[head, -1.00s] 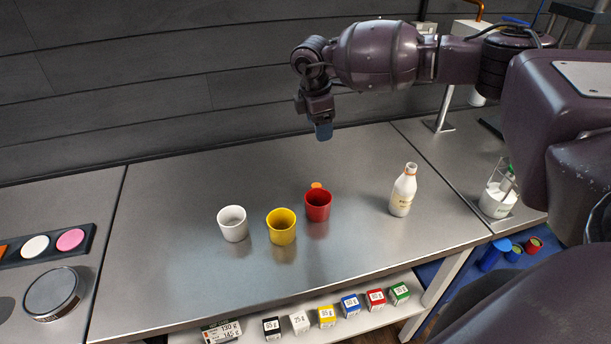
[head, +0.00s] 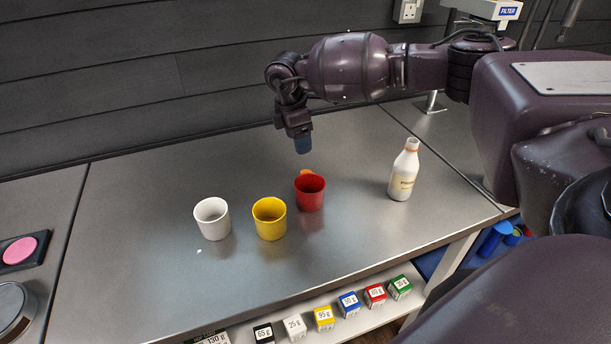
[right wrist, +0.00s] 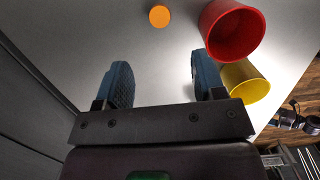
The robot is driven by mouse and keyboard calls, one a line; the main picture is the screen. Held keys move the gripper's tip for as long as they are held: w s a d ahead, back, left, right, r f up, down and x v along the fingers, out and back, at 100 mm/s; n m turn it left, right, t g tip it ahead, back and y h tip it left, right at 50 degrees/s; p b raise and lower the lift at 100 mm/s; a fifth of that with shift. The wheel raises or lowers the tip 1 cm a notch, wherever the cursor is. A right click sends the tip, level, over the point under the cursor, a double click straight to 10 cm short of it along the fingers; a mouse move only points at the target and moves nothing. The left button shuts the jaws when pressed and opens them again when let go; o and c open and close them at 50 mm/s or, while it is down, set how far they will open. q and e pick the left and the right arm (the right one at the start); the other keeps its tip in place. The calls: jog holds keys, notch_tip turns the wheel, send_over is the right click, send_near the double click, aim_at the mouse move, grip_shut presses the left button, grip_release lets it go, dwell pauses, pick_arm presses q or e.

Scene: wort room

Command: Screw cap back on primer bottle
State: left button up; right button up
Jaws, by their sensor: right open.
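The primer bottle (head: 404,172) is white with a label and an orange band at its neck. It stands upright on the right part of the steel bench, and no cap shows on its top. A small orange cap (head: 306,173) lies on the bench just behind the red cup, partly hidden by it; the cap also shows whole in the right wrist view (right wrist: 159,16). My right gripper (head: 303,146) is above the bench behind the cap, pointing down. Its blue fingers (right wrist: 165,85) are apart with nothing between them. My left gripper is not in view.
A red cup (head: 310,194), a yellow cup (head: 269,220) and a white cup (head: 212,220) stand in a row on the bench. The red cup is close to the cap. Several small labelled weight blocks sit on the shelf (head: 375,310) below.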

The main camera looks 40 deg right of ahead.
jog(key=shift+f, duration=0.1)
send_over(306, 172)
jog(key=a, duration=0.1)
notch_tip(306, 172, down, 5)
jog(key=shift+a+r, duration=0.1)
jog(key=shift+a, duration=0.05)
jog(key=shift+w+f, duration=0.1)
jog(key=shift+f, duration=0.2)
jog(key=f, duration=0.2)
jog(key=d+f+b, duration=0.1)
jog(key=f, duration=0.1)
jog(key=shift+f, duration=0.6)
